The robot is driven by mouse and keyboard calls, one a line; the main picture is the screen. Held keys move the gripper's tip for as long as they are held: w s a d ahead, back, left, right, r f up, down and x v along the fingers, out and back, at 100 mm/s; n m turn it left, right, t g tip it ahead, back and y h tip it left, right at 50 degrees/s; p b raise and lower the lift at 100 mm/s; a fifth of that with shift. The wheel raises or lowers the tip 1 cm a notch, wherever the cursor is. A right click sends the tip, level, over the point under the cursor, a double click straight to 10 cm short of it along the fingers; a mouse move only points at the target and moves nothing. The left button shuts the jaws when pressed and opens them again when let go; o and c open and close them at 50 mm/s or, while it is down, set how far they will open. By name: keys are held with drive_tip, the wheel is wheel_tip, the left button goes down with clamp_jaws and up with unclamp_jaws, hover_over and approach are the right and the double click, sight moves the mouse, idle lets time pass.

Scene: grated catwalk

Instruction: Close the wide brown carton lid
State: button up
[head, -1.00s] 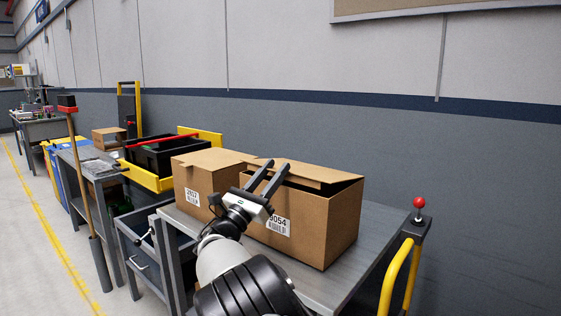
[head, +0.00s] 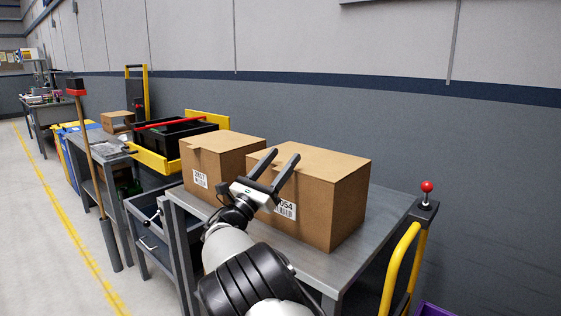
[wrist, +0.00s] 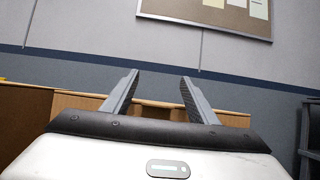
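The wide brown carton (head: 342,205) stands on the grey metal table. Its lid (head: 325,158) lies flat across the top, and I see no gap along the visible edges. My gripper (head: 283,156) is open and empty, with its two fingers apart at the carton's front left upper edge. The fingers and wrist hide part of the front face and its label; whether they touch the carton I cannot tell. In the wrist view the fingers (wrist: 158,79) are spread, with brown cardboard (wrist: 82,103) low behind them.
A second brown carton (head: 233,153) stands close on the left. Further left are a black crate (head: 170,142) in a yellow frame and a long-handled tool (head: 92,160). A yellow handle with a red knob (head: 427,187) rises at the table's right end. The grey tabletop (head: 372,232) is bare at the right.

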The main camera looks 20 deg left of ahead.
drive_tip(key=shift+s, duration=0.1)
drive_tip(key=p+v, duration=0.2)
drive_tip(key=v, duration=1.5)
drive_tip(key=shift+f, duration=0.2)
drive_tip(key=shift+a, duration=0.15)
